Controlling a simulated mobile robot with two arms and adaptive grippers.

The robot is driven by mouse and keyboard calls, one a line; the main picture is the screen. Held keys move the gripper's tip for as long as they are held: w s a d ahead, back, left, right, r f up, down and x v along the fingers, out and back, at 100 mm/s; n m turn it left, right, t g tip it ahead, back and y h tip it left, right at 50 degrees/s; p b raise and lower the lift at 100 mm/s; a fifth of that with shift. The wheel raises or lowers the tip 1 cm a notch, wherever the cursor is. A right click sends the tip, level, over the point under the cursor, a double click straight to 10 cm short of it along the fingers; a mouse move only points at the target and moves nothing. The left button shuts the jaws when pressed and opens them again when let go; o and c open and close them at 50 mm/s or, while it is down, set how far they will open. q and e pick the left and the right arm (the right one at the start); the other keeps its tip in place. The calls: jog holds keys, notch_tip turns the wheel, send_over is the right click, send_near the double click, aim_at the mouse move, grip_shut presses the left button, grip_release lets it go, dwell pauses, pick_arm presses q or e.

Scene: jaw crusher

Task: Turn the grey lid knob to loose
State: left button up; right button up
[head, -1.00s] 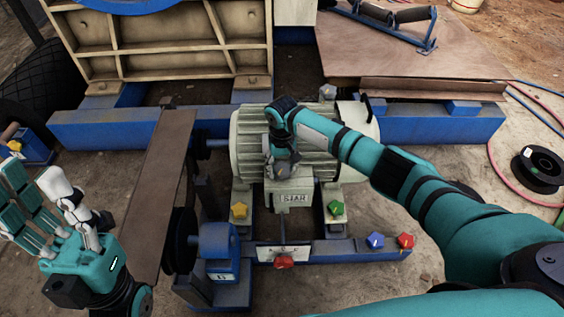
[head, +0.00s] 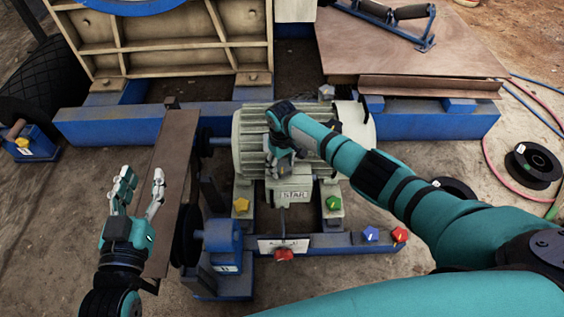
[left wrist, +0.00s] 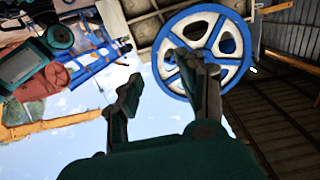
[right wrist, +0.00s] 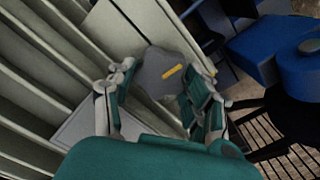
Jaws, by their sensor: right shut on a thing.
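A grey star-shaped knob (right wrist: 152,75) with a yellow mark sits between the fingers of my right gripper in the right wrist view. My right gripper (right wrist: 163,92) is shut on it, with fingers on both sides. In the head view my right gripper (head: 279,165) is low on the front of the ribbed motor (head: 249,140), just above the STAR plate (head: 294,195), and hides the knob there. My left gripper (head: 141,193) is raised at the left with its fingers apart and empty; the left wrist view also shows its open fingers (left wrist: 165,95).
Another grey knob (head: 326,92) is on top of the motor. A brown plate (head: 174,150) stands beside my left gripper.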

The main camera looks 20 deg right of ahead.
jog(key=n, duration=0.2)
jog(key=shift+n+p, duration=0.35)
jog(key=shift+n, duration=0.05)
jog(key=n, duration=0.3)
jog(key=shift+a+n, duration=0.1)
jog(key=shift+n, duration=0.2)
jog(key=n, duration=0.4)
jog(key=shift+n+p, duration=0.3)
jog(key=shift+p, duration=0.1)
jog(key=shift+n, duration=1.2)
pick_arm(q)
notch_tip(320, 180, down, 7)
jog(key=s+a+g+y, duration=0.1)
jog(key=s+g, duration=0.1)
jog(key=g, duration=0.2)
jog(key=shift+s+a+g, duration=0.2)
jog(key=shift+a+g, duration=0.1)
jog(key=shift+a, duration=0.05)
pick_arm(e)
jog(key=shift+n, duration=1.1)
jog(key=o, duration=1.2)
pick_arm(q)
jog(key=shift+r, duration=0.15)
pick_arm(e)
jog(key=shift+r, duration=0.15)
